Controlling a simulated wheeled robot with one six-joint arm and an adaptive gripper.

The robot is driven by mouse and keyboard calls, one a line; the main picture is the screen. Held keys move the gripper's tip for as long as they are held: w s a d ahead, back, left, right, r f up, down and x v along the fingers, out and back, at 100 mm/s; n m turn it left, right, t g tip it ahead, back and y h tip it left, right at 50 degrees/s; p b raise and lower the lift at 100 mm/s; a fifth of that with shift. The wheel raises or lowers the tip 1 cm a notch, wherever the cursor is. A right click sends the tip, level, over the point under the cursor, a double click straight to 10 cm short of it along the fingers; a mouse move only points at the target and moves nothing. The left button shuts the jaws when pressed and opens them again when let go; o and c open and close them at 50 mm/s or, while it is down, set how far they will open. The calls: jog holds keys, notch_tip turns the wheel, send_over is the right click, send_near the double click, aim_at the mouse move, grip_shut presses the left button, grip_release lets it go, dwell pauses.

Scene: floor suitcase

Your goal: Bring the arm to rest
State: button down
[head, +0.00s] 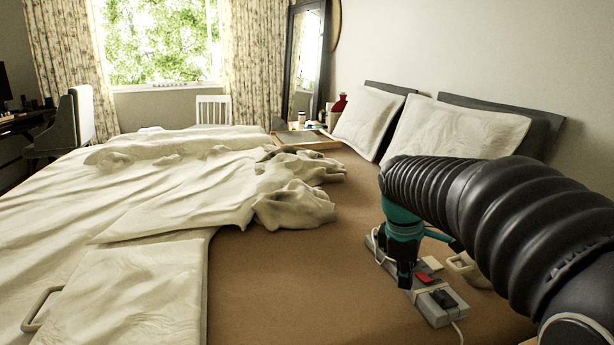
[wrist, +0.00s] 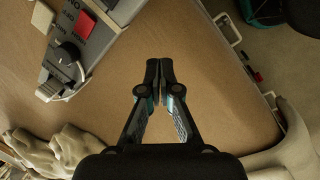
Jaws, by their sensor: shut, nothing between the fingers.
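My gripper (head: 405,278) hangs from my black ribbed arm at the right of the head view, fingers pointing down over the brown surface. In the wrist view my gripper (wrist: 159,70) has its two dark fingertips together with nothing between them. The brown surface (wrist: 200,110) lies below the fingers. In the head view the gripper partly covers a grey strip-like box; whether it touches the box cannot be told.
The grey box (head: 436,314) carries a red square (head: 424,277) and a black knob (head: 443,298); it also shows in the wrist view (wrist: 92,50). Rumpled cream covers (head: 150,210) lie left, pillows (head: 450,128) behind. The brown surface (head: 280,285) is clear left of my gripper.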

jog(key=s+a+f+m+t+y, duration=0.1)
jog(key=s+a+m+t, duration=0.1)
jog(key=s+m, duration=0.4)
jog(key=s+a+f+m+t+y, duration=0.1)
jog(key=s+m, duration=0.5)
jog(key=s, duration=0.9)
jog(key=shift+a+f+m+t, duration=0.3)
jog(key=shift+a+t, duration=0.25)
jog(key=shift+t, duration=0.15)
